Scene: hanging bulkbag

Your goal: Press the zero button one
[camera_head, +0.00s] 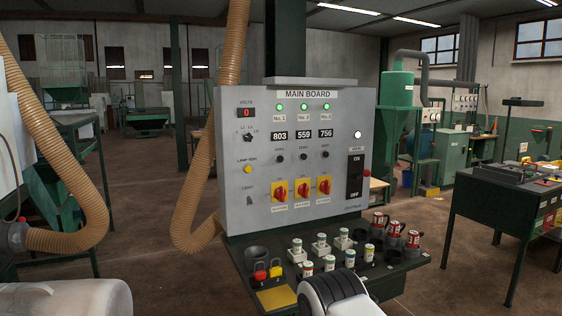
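The grey main board (235,200) stands upright in the middle of the view. Its three displays, under lit green lamps No. 1 to No. 3, read 803, 559 and 756. Below each display is a small dark round button with a tiny label that is hard to read. The leftmost one, zero button one (280,158), sits under 803; the others are zero button two (303,157) and zero button three (325,155). Nothing touches or covers them. Neither gripper shows; only pale arm parts of mine appear at the bottom edge.
Red rotary switches (280,190) on yellow plates sit below the buttons, with a black ON/OFF switch (355,178) to the right. A dark shelf (240,256) below holds padlocks (275,269) and several small cylinders. A tan hose (205,170) hangs at the board's left.

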